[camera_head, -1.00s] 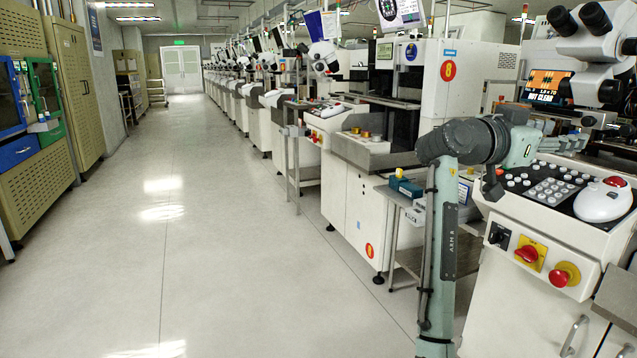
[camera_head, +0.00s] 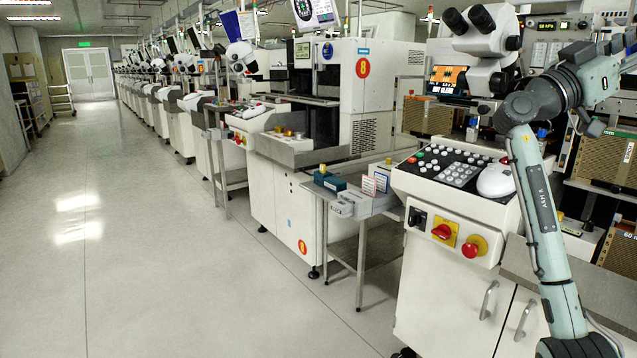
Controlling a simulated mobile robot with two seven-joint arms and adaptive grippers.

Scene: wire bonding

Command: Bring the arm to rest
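My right arm (camera_head: 537,195) rises from the bottom right of the head view, in front of the nearest machine's cabinet. Its dark elbow joint (camera_head: 546,97) is bent, and the pale green link beyond it runs up and right out of the picture. The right gripper is beyond the right edge and does not show. Nothing of my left arm or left gripper is in view.
The nearest machine has a button panel (camera_head: 455,168), a white mouse (camera_head: 496,180), a red emergency knob (camera_head: 470,247) and a microscope (camera_head: 487,45). A steel side table (camera_head: 365,235) stands left of it. The aisle floor (camera_head: 150,230) is clear.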

